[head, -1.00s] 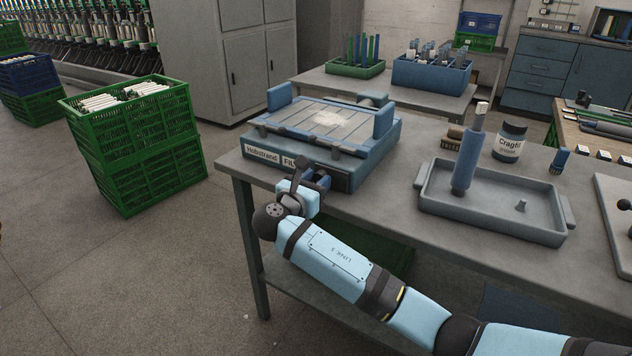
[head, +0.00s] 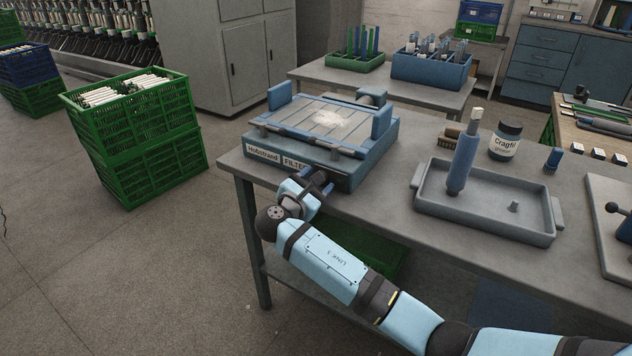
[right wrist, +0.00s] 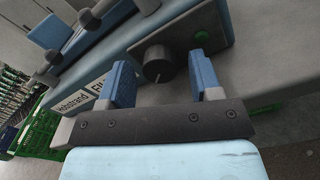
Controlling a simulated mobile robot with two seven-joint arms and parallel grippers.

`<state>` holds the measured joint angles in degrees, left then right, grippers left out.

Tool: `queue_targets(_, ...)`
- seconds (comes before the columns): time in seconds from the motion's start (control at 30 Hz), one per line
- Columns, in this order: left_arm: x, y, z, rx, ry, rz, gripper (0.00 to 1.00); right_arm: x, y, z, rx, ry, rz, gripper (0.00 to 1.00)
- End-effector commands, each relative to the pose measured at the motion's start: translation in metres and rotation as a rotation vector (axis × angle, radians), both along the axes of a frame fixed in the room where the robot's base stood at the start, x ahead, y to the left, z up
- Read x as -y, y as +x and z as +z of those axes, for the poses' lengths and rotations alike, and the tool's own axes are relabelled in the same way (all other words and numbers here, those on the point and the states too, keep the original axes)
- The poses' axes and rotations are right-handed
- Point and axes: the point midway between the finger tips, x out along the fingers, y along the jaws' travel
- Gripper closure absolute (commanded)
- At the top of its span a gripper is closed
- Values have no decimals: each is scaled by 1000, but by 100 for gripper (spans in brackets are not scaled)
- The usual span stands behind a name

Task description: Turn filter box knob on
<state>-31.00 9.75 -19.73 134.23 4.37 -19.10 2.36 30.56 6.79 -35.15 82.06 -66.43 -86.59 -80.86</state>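The blue-grey filter box (head: 340,172) stands at the left end of the grey table, with fluff on its slatted top. Its front also shows in the right wrist view, with a dark panel bearing a round black knob (right wrist: 157,64) with a pale mark and a green button (right wrist: 201,36). My right gripper (head: 318,182) is at the box's front. In the right wrist view, its two blue fingers (right wrist: 162,73) are open, one on each side of the knob, with visible gaps. The head view hides the knob behind the gripper. My left gripper is not in view.
A grey tray (head: 430,205) with an upright blue tool stands right of the box. A labelled jar (head: 505,141) and brushes are behind it. Stacked green crates (head: 140,140) are on the floor to the left. The table's front edge runs under my right arm.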

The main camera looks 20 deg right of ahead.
Motion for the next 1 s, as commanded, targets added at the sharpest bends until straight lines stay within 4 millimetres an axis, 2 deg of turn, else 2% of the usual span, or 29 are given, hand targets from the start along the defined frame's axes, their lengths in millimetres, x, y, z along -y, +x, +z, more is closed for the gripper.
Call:
queue_targets(0.37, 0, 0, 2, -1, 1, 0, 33, -4, -3, 1, -1, 0, 1, 39)
queue_targets(0.57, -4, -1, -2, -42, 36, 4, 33, -30, -23, 2, -3, 2, 2, 39)
queue_targets(0.8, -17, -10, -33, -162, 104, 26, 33, -74, -57, 2, -3, 2, 2, 39)
queue_targets(1.0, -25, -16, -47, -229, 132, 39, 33, -99, -77, 1, -2, 1, 1, 39)
